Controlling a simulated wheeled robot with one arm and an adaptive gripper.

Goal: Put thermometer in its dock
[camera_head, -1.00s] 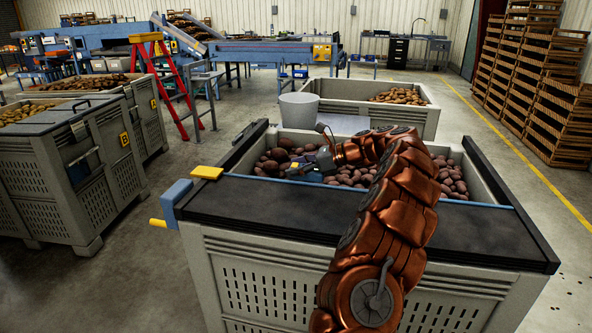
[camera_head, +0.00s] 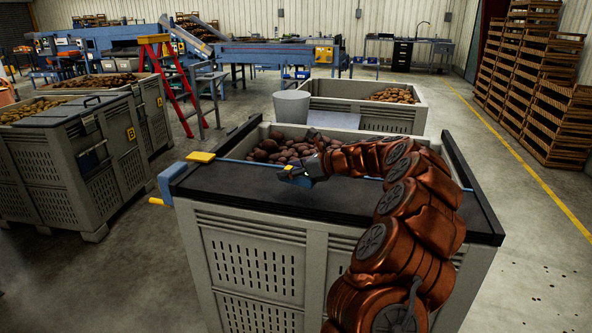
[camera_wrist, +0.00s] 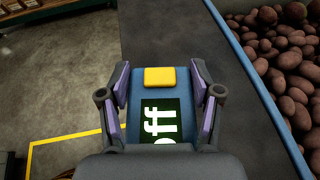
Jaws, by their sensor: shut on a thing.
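The thermometer (camera_wrist: 160,105) is a blue handheld unit with a yellow button and a dark green display showing large white letters that look like "off". My gripper (camera_wrist: 163,92) is shut on it, with a finger pad along each side. In the head view my gripper (camera_head: 300,174) holds the thermometer (camera_head: 293,177) above the black ledge (camera_head: 300,205) of the near potato bin, close to its blue edge. A blue bracket with a yellow top (camera_head: 201,157) sits at the ledge's left end; I cannot tell whether it is the dock.
Potatoes (camera_head: 275,150) lie in the near bin behind the ledge. A grey bucket (camera_head: 291,106) stands behind it, beside another potato bin (camera_head: 365,117). More bins (camera_head: 70,165) stand to the left. The ledge between bracket and gripper looks clear.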

